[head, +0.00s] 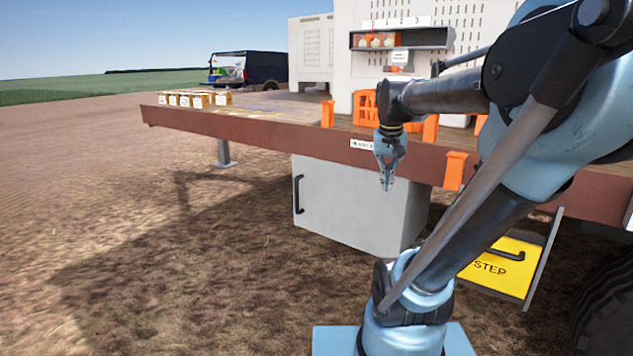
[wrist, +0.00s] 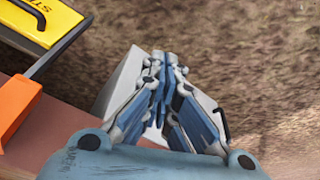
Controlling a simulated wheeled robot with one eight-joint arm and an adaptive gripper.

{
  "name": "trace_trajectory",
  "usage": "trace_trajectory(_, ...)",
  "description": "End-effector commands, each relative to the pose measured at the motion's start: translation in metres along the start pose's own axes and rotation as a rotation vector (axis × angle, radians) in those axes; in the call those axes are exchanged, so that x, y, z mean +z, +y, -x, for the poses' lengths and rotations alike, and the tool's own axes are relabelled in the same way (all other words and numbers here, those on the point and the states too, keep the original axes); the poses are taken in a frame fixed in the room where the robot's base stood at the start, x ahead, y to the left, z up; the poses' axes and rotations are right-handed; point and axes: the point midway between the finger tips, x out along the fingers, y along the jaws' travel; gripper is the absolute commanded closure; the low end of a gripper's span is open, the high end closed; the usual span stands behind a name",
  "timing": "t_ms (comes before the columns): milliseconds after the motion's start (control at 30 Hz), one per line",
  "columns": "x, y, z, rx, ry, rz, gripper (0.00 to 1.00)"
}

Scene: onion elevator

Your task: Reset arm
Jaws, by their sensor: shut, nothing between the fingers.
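My gripper (head: 388,186) hangs pointing down in front of the trailer's edge in the head view, with the grey cabinet (head: 335,205) behind it. In the wrist view my gripper (wrist: 163,58) is shut with its fingertips together and nothing between them. My blue and black arm fills the right side of the head view, bent at the elbow. Below the gripper the wrist view shows the cabinet (wrist: 122,85) and bare soil.
The trailer deck's brown edge (head: 250,130) runs across behind my gripper. Orange brackets (head: 455,171) stand along it. A yellow step (head: 500,268) is at lower right. Several boxes (head: 195,99) sit on the deck's far left. Open soil lies to the left.

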Motion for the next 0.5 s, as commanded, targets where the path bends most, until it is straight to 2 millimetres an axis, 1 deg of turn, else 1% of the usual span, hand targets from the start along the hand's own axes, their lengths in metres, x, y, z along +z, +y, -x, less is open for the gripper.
trace_trajectory(33, 0.019, 0.002, -0.012, -0.005, -0.002, 0.017, 1.0)
trace_trajectory(100, 0.043, 0.004, -0.028, -0.012, -0.005, 0.044, 1.0)
trace_trajectory(167, 0.063, 0.005, -0.042, -0.018, -0.007, 0.067, 1.0)
trace_trajectory(200, 0.076, 0.006, -0.052, -0.022, -0.009, 0.083, 1.0)
trace_trajectory(300, 0.108, 0.009, -0.077, -0.031, -0.012, 0.121, 1.0)
trace_trajectory(400, 0.136, 0.01, -0.101, -0.041, -0.014, 0.155, 1.0)
trace_trajectory(500, 0.157, 0.012, -0.119, -0.048, -0.016, 0.182, 1.0)
